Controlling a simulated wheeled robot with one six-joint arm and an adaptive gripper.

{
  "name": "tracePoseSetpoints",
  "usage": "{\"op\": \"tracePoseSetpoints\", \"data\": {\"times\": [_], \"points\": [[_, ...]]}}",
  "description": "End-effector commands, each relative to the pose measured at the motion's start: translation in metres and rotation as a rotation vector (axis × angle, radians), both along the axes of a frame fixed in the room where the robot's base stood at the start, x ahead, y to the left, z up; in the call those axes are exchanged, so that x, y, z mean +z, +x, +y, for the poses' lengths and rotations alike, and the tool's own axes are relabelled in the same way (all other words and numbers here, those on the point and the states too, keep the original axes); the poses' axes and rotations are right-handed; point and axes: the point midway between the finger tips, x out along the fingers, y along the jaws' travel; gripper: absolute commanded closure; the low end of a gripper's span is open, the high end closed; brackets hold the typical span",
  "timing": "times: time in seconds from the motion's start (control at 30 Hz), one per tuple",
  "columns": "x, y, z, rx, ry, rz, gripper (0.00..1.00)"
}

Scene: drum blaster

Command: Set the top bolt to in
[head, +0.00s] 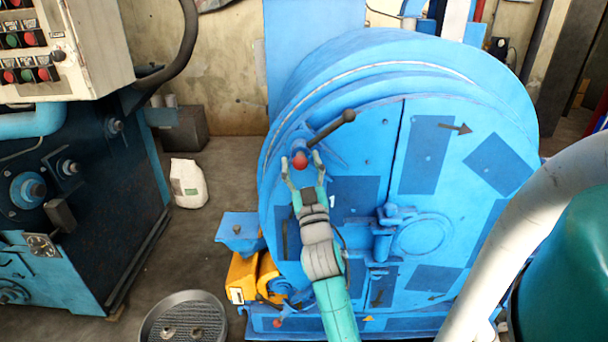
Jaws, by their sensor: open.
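The blue drum blaster (365,135) fills the middle of the head view, its round door facing me. At the door's upper left is the top bolt, with a red round knob (300,160). A dark lever (330,130) with a black ball end slants up to the right just above the knob. My gripper (302,165) is open, with one finger on each side of the red knob in the picture. I cannot tell whether the fingers touch it. The bolt's shaft behind the knob and gripper is mostly hidden.
A dark blue machine with a control box (80,45) stands at the left. A white bag (188,183) and a round grey tray (183,318) are on the floor. A second red knob (278,322) is low on the blaster. A pale pipe (520,250) and green tank (568,265) crowd the right.

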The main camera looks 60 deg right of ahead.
Motion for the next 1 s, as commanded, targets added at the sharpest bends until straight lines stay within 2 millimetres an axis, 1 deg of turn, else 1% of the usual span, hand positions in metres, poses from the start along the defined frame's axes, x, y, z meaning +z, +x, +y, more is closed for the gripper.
{"op": "tracePoseSetpoints", "data": {"times": [0.17,0.4,0.67,1.0], "points": [[-0.009,-0.009,0.010,0.000,0.002,0.002,0.37],[-0.026,-0.028,0.032,0.001,0.002,0.003,0.37],[-0.038,-0.041,0.047,0.001,0.001,0.003,0.37],[-0.050,-0.054,0.061,-0.001,0.001,0.004,0.37]]}}
